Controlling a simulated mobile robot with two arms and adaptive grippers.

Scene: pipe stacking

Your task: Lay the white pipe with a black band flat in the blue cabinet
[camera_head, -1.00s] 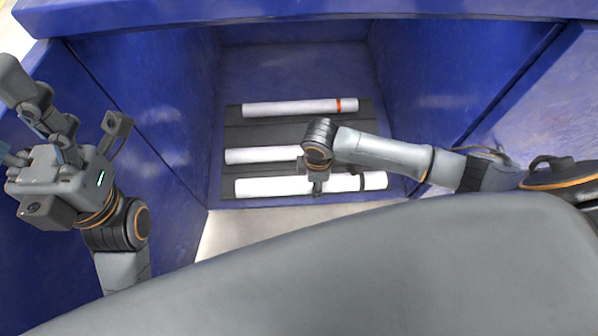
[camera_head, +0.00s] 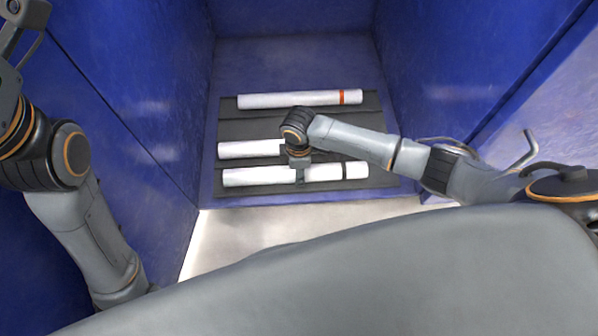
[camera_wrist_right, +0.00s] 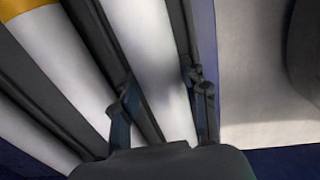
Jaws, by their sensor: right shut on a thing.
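The white pipe with a black band (camera_head: 240,176) lies level across the front of the dark grooved rack in the blue cabinet (camera_head: 160,120), its black band near the right end. My right gripper (camera_head: 300,174) is shut around its middle from above. In the right wrist view the gripper (camera_wrist_right: 160,108) has one finger on each side of the white pipe (camera_wrist_right: 148,45). I cannot tell whether the pipe's underside touches the rack. My left gripper (camera_head: 18,25) is partly cut off at the top left, away from the pipes, its opening unclear.
A white pipe with a red band (camera_head: 290,99) lies at the back of the rack (camera_head: 255,130). Another white pipe (camera_head: 245,149) lies in the middle, partly hidden by my right arm; a yellow band (camera_wrist_right: 28,8) shows in the wrist view. Cabinet walls stand on both sides.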

